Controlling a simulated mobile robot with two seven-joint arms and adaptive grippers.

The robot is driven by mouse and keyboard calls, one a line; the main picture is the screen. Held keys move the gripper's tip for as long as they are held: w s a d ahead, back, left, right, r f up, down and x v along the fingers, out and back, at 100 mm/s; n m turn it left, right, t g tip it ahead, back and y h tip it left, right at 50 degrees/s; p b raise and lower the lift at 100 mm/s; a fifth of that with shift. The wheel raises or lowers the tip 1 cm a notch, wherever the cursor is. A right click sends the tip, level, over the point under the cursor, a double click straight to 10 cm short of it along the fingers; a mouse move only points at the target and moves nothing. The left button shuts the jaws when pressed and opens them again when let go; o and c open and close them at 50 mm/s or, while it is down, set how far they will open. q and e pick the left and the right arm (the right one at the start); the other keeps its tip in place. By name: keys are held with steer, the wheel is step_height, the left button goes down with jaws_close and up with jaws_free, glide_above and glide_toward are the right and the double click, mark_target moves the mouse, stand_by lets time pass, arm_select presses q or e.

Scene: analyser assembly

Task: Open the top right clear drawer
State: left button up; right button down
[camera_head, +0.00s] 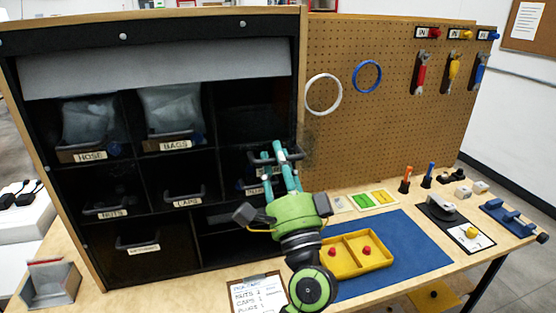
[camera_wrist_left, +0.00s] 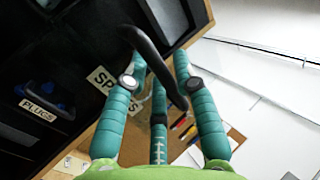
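The top right clear drawer shows mainly by its dark handle (camera_head: 291,156), which stands out to the right and front of the cabinet opening, so the drawer looks partly pulled out. My left gripper (camera_head: 277,152) has its teal fingers around this handle. In the left wrist view the bar-shaped handle (camera_wrist_left: 152,58) runs slantwise between the fingers (camera_wrist_left: 160,68), and they look closed in on it. A label starting with "SP" (camera_wrist_left: 102,82) sits behind, partly covered by a finger. The clear body is hard to make out. My right gripper is in neither view.
The dark cabinet (camera_head: 150,17) holds other labelled drawers, all seated. The plugs drawer (camera_wrist_left: 45,102) is close below. A pegboard (camera_head: 390,130) with rings and tools stands to the right. A yellow tray (camera_head: 340,272) on a blue mat (camera_head: 415,250) lies near my left arm.

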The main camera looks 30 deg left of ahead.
arm_select(q)
steer(key=v, duration=1.2)
stand_by(0.4)
